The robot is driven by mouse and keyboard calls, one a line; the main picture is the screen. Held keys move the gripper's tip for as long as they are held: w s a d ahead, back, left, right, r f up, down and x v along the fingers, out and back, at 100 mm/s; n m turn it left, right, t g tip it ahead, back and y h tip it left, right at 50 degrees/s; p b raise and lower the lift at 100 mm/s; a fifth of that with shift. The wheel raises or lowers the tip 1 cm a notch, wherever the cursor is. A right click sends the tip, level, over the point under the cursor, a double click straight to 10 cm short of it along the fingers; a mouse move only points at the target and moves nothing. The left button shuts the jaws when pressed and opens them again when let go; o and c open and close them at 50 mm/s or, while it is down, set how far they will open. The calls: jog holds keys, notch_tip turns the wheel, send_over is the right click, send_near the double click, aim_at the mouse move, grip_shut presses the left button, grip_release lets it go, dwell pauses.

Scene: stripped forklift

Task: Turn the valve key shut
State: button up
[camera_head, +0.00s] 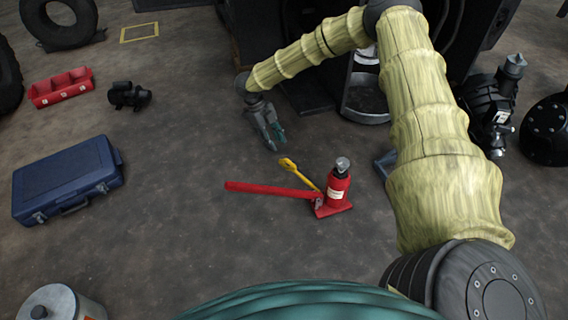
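A red bottle jack (335,190) stands upright on the floor near the middle of the view, with a grey top. A long red lever (265,188) runs left from its base. The yellow valve key (304,178) slants up and left from the jack's base, with its flat wider end (287,163) farthest from the jack. How its inner end meets the jack is partly hidden by the lever. My gripper (277,144) points down just above and left of the key's wide end in the picture. Its fingers are apart, with nothing seen between them.
A blue case (68,180) lies on the left, with a red tray (61,87) and a small black device (129,96) beyond it. A metal canister (60,303) stands at lower left. Dark machinery fills the upper right.

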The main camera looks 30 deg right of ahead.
aim_at(284, 161)
jog(key=b+x, duration=0.5)
jog(key=x, duration=0.5)
jog(key=shift+f, duration=0.1)
jog(key=shift+s, duration=0.1)
jog(key=shift+c, duration=0.3)
